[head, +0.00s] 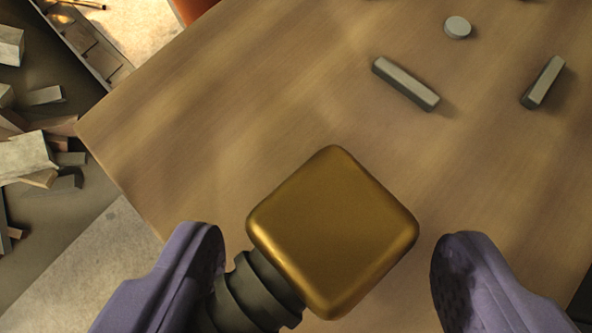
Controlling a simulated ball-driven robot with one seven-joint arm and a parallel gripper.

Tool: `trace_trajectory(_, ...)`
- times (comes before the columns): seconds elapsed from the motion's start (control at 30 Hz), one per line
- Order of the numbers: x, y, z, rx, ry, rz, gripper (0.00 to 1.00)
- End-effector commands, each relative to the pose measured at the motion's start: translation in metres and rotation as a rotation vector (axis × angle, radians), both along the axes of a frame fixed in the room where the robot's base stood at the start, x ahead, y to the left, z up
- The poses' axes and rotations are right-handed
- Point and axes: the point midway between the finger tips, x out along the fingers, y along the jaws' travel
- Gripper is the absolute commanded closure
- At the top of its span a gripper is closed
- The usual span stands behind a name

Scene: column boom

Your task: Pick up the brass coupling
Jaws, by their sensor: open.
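The brass coupling (333,230) is a gold, rounded square block with a dark ribbed collar (258,290) at its lower left. It shows in the lower middle of the head view, over the wooden table. My gripper (328,270) is open, with one purple finger on each side of the coupling. The left finger is close to the dark collar, and I cannot tell whether they touch. The right finger shows a small gap to the brass block. The lower end of the collar is partly hidden by the left finger.
The wooden table (200,150) has a corner at the left. Two grey bars (406,84) (542,82) and a small round disc (457,27) lie at the upper right. Scattered blocks (25,155) lie beyond the table's left edge.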

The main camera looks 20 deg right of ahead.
Motion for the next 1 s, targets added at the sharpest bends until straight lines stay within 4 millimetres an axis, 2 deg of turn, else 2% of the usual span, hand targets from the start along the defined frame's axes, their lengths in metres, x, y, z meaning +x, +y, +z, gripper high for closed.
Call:
trace_trajectory(0.03, 0.005, -0.001, -0.012, 0.000, 0.000, 0.001, 0.28)
trace_trajectory(0.1, 0.013, -0.003, -0.021, -0.001, 0.000, 0.002, 0.28)
trace_trajectory(0.2, 0.021, -0.008, -0.028, 0.000, 0.001, 0.001, 0.28)
trace_trajectory(0.47, 0.025, -0.010, -0.029, -0.002, 0.000, 0.000, 0.28)
trace_trajectory(0.5, 0.025, -0.010, -0.028, -0.002, 0.000, 0.000, 0.30)
trace_trajectory(0.57, 0.025, -0.010, -0.028, -0.002, 0.000, 0.000, 0.44)
trace_trajectory(0.73, 0.025, -0.010, -0.028, -0.002, 0.000, 0.000, 0.83)
trace_trajectory(1.0, 0.025, -0.010, -0.027, -0.002, -0.001, 0.000, 0.85)
